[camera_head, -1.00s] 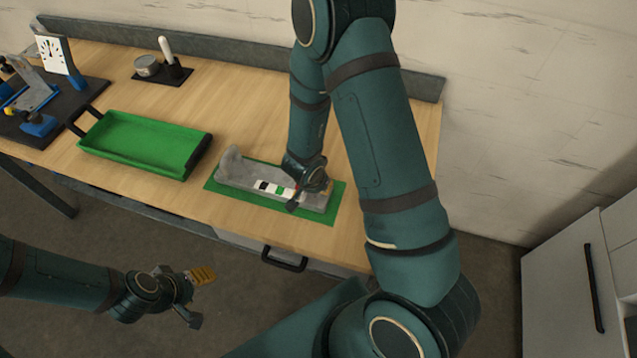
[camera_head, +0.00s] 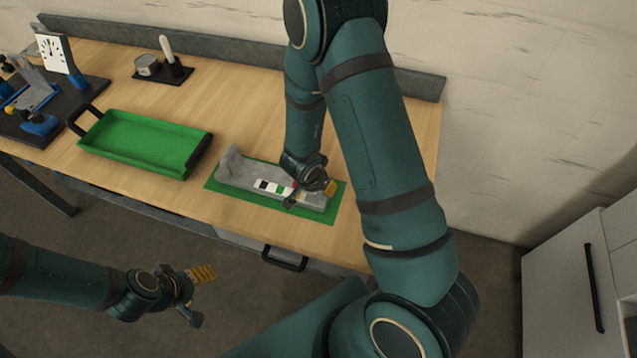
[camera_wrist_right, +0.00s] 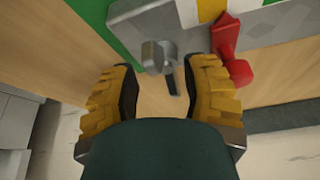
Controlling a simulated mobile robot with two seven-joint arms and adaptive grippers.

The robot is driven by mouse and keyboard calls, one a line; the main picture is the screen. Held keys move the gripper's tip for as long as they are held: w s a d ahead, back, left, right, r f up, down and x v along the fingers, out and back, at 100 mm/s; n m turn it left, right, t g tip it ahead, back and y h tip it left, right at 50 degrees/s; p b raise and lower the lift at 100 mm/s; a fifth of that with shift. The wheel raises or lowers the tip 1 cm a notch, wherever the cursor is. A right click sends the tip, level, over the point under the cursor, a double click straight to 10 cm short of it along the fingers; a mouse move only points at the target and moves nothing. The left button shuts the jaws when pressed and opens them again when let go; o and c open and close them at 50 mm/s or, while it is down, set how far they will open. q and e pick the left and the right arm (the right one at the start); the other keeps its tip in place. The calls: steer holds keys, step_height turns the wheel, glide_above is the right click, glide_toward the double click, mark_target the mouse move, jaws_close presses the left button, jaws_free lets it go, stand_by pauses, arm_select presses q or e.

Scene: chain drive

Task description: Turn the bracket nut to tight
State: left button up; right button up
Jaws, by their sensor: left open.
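The grey bracket (camera_head: 240,172) lies on a green mat (camera_head: 222,188) on the bench, with a strip of white, black and green fields on it. In the right wrist view, the bracket (camera_wrist_right: 270,25) shows at the top. A grey nut-like part (camera_wrist_right: 158,54) with a dark stem sits at its edge, beside a red part (camera_wrist_right: 232,55). My right gripper (camera_wrist_right: 163,90) is open, its yellow fingers either side of and just short of the grey part, not visibly touching it. In the head view it partly hides the bracket's right end. My left gripper (camera_head: 198,297) is open and empty, off the bench front.
A green tray (camera_head: 205,153) with dark handles stands left of the mat. Behind it are a small dark stand (camera_head: 152,80) with a tin and a white-handled tool. A fixture with a white dial (camera_head: 54,50) is at far left. Bare bench lies right of the mat.

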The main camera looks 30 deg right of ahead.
steer(key=shift+r, duration=0.1)
steer(key=v, duration=1.2)
